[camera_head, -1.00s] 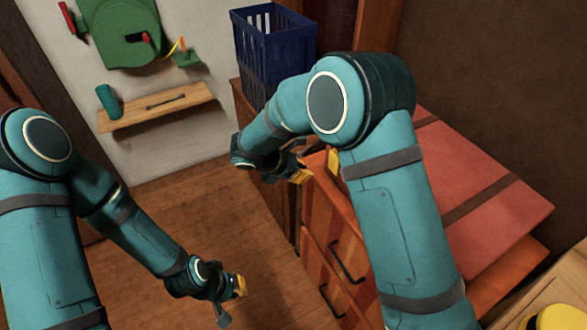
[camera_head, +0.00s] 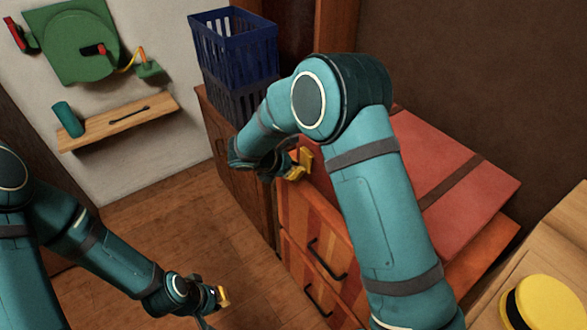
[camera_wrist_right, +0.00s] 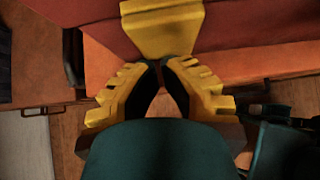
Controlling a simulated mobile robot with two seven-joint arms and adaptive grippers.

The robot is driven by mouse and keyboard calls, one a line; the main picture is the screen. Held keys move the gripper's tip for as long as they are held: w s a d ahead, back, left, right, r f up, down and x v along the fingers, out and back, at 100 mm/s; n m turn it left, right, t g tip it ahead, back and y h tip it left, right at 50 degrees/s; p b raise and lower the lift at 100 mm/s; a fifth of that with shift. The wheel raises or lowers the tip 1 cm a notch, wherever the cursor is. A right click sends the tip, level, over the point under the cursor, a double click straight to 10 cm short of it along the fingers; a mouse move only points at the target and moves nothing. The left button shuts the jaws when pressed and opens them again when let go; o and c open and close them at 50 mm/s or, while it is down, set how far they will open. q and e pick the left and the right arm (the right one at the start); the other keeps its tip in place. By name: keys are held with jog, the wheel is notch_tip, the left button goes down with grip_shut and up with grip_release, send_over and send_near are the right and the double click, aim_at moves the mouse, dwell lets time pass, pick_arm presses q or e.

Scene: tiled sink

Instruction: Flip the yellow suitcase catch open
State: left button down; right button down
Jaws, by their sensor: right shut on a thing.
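The red suitcase (camera_head: 425,150) lies on the wooden drawer cabinet, with a brown strap across its top. Its yellow catch (camera_head: 306,160) is on the front side and fills the top middle of the right wrist view (camera_wrist_right: 163,30). My right gripper (camera_head: 296,172) is at the catch. In the right wrist view its yellow fingers (camera_wrist_right: 162,62) converge at the catch's lower edge and are shut on it; the exact contact is partly hidden. My left gripper (camera_head: 221,298) hangs low over the floor, away from the suitcase, too small to tell its opening.
The drawer cabinet (camera_head: 300,240) has dark handles. A blue crate (camera_head: 235,50) stands on a cabinet behind my right arm. A wall shelf (camera_head: 120,122) and a green device (camera_head: 80,45) are at left. A yellow round object (camera_head: 550,303) sits at lower right. The floor between is clear.

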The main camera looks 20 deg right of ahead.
jog(key=shift+w+d+f+h+b, duration=0.15)
jog(key=shift+d+f+h+b, duration=0.25)
jog(key=shift+h, duration=0.2)
jog(key=shift+r, duration=0.35)
jog(key=shift+r+p, duration=0.7)
jog(key=shift+p, duration=0.1)
